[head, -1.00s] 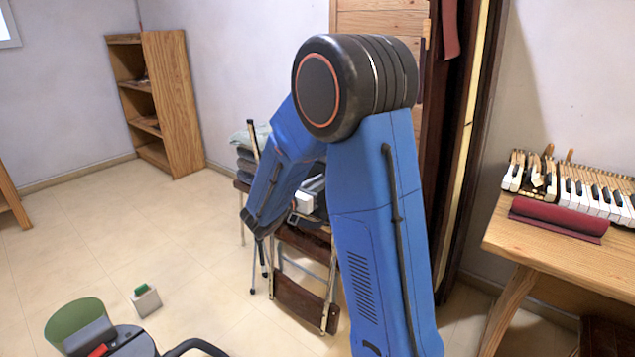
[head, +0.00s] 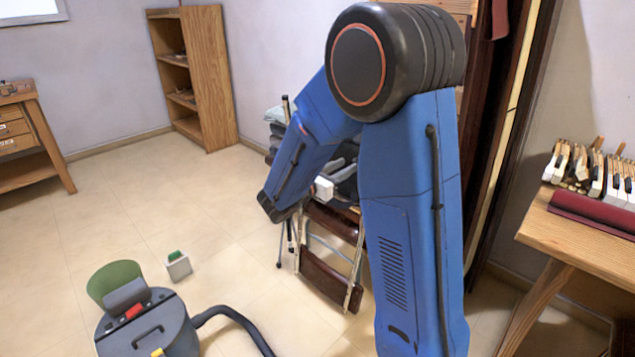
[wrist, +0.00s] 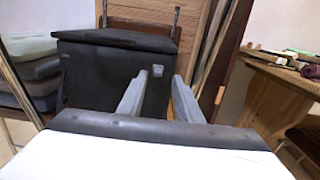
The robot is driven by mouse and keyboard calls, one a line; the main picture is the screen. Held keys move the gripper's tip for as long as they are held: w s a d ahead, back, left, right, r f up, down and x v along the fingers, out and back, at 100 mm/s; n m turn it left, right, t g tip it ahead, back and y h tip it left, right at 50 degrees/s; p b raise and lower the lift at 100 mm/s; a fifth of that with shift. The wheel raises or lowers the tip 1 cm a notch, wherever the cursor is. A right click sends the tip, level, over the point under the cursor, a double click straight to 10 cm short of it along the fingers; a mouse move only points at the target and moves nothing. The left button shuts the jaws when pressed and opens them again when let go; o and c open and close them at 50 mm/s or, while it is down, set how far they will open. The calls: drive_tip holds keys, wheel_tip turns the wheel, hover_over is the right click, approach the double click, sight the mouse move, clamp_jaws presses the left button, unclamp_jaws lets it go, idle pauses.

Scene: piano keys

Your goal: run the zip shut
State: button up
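A black bag or case (wrist: 95,85) with a flat top stands in front of my gripper in the wrist view. A small grey tab (wrist: 157,71), possibly the zip pull, shows near the right end of its front. My gripper (wrist: 160,82) has its two grey fingers apart, one each side of the tab in the picture, with nothing visibly held. I cannot tell whether the fingertips touch the bag. The zip line itself is too dark to make out. In the head view my blue arm hides much of this area.
A folding chair (head: 325,284) with brown slats stands behind my arm. Folded cloths (wrist: 30,70) lie left of the bag. A wooden bench (head: 575,245) with piano keys (head: 620,175) is at right. A vacuum cleaner (head: 150,330) and small box (head: 178,266) are on the otherwise open floor.

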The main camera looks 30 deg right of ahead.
drive_tip(key=v, duration=1.2)
drive_tip(key=shift+a, duration=0.2)
drive_tip(key=shift+s, duration=0.15)
drive_tip(key=s+d+f+m+g+y, duration=0.1)
drive_tip(key=s+d+m+g+y, duration=0.25)
drive_tip(key=s+m, duration=0.4)
drive_tip(key=s+d+f+m+g+y, duration=0.1)
drive_tip(key=s+d+m+g+y, duration=0.25)
drive_tip(key=s, duration=0.75)
drive_tip(key=s+a+m+t+y, duration=0.5)
drive_tip(key=s+a+m+y, duration=0.5)
drive_tip(key=m, duration=0.1)
drive_tip(key=shift+s+a+r+t, duration=0.2)
drive_tip(key=shift+s+r+t, duration=0.1)
drive_tip(key=shift+r, duration=0.2)
idle(1.2)
